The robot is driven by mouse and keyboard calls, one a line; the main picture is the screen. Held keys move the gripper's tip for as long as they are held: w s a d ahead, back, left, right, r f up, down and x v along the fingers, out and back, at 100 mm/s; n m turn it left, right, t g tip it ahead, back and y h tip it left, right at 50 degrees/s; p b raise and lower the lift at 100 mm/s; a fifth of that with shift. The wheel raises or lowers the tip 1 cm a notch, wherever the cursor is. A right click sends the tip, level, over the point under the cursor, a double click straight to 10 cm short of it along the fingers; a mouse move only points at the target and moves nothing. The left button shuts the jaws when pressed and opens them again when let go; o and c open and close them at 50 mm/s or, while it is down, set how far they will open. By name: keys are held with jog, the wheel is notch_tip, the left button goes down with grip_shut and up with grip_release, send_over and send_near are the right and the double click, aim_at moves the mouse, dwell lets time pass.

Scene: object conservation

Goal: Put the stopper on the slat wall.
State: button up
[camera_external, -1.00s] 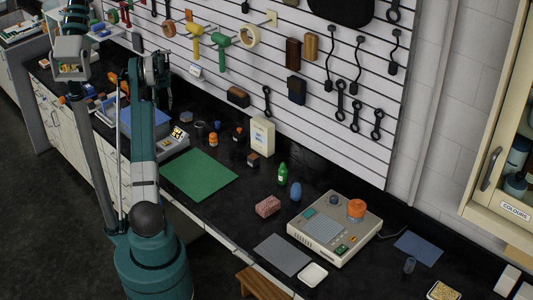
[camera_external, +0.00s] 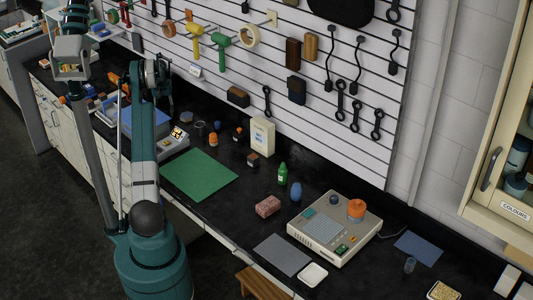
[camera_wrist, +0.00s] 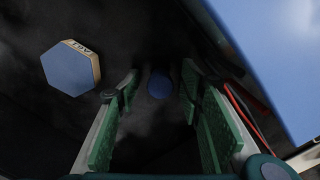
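The slat wall (camera_external: 312,128) is white with dark grooves and stands behind the bench. My gripper (camera_wrist: 160,78) is open and points down, with its green-padded fingers apart. A small round blue object (camera_wrist: 160,85), probably the stopper, shows between the fingers in the wrist view. It looks lower than the fingertips, and I see no contact. In the external view my gripper (camera_external: 160,98) is low over the far left of the bench, mostly behind my own arm. The round blue object is hidden there.
A blue hexagonal block (camera_wrist: 70,68) lies left of the fingers, and a large blue box (camera_wrist: 268,45) is close on the right. Tools hang on the wall, including a green hammer (camera_external: 221,40). A green mat (camera_external: 199,174) lies flat on the bench.

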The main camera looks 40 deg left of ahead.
aim_at(165, 112)
jog(key=shift+c, duration=0.5)
jog(key=c, duration=0.8)
jog(key=shift+c, duration=0.2)
jog(key=shift+r, duration=0.1)
jog(key=shift+r, duration=4.95)
jog(key=shift+d, duration=0.15)
